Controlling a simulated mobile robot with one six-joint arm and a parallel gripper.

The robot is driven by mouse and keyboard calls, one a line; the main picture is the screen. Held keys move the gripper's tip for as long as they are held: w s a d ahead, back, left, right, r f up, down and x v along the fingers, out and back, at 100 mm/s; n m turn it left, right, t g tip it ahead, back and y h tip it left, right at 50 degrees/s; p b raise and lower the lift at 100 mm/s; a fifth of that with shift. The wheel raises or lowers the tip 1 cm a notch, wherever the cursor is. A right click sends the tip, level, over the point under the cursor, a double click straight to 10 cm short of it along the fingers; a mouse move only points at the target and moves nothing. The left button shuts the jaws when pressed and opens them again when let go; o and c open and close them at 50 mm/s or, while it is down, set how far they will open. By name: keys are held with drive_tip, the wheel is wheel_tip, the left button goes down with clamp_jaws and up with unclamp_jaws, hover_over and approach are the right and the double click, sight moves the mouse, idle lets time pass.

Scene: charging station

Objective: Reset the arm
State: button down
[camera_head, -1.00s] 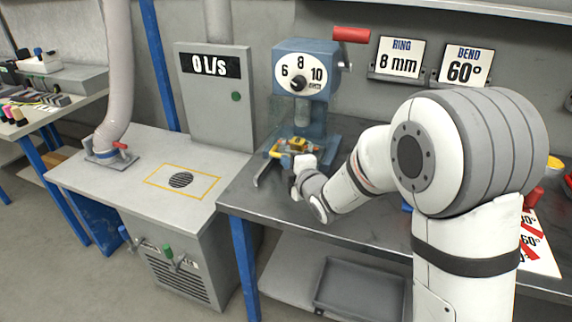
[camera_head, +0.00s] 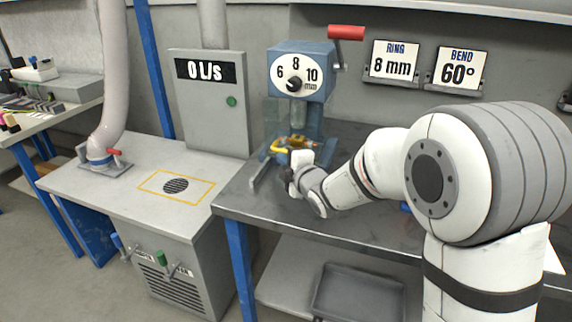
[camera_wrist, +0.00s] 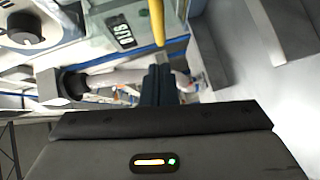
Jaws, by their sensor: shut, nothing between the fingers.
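My gripper (camera_wrist: 160,84) shows at the middle of the wrist view, its dark fingers together with nothing between them. In the head view my white arm reaches left over the dark bench (camera_head: 390,228), with its wrist low in front of the blue machine (camera_head: 299,72). The machine has a dial marked 6, 8 and 10 mm and a red handle (camera_head: 346,32). A yellow part (camera_head: 279,147) shows at the machine's base beside my wrist. A yellow bar (camera_wrist: 157,18) shows beyond the fingers in the wrist view. My fingers are hidden or too small to tell in the head view.
A grey table (camera_head: 120,165) on the left carries a vent with a yellow outline, a hose (camera_head: 110,75) and a box (camera_head: 212,118) reading 0 L/s. Signs for ring 8 mm (camera_head: 394,60) and bend 60° (camera_head: 458,69) stand behind. A grey tray (camera_head: 358,292) lies below the bench.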

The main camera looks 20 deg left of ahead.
drive_tip(key=v, duration=1)
drive_tip(key=s+d+r+m+g+h+p, duration=0.25)
drive_tip(key=d+m+h+p, duration=0.35)
drive_tip(key=d, duration=0.4)
drive_tip(key=s+d+r+m+g+h+p, duration=0.1)
drive_tip(key=s+d+r+m+h+p, duration=0.3)
drive_tip(key=d+m, duration=0.5)
drive_tip(key=s+d+r+m+g+p, duration=0.2)
drive_tip(key=s+d+m+g+p, duration=0.1)
drive_tip(key=s, duration=0.5)
drive_tip(key=s+d+r+m+g+h+p, duration=0.1)
drive_tip(key=s+d+r+m+g+p, duration=0.1)
drive_tip(key=s, duration=0.6)
drive_tip(key=d+m+g+p, duration=0.1)
drive_tip(key=d+m+p, duration=0.1)
drive_tip(key=d+m, duration=0.1)
drive_tip(key=shift+r+m, duration=0.2)
drive_tip(key=shift+m, duration=0.6)
drive_tip(key=c, duration=2.2)
unclamp_jaws()
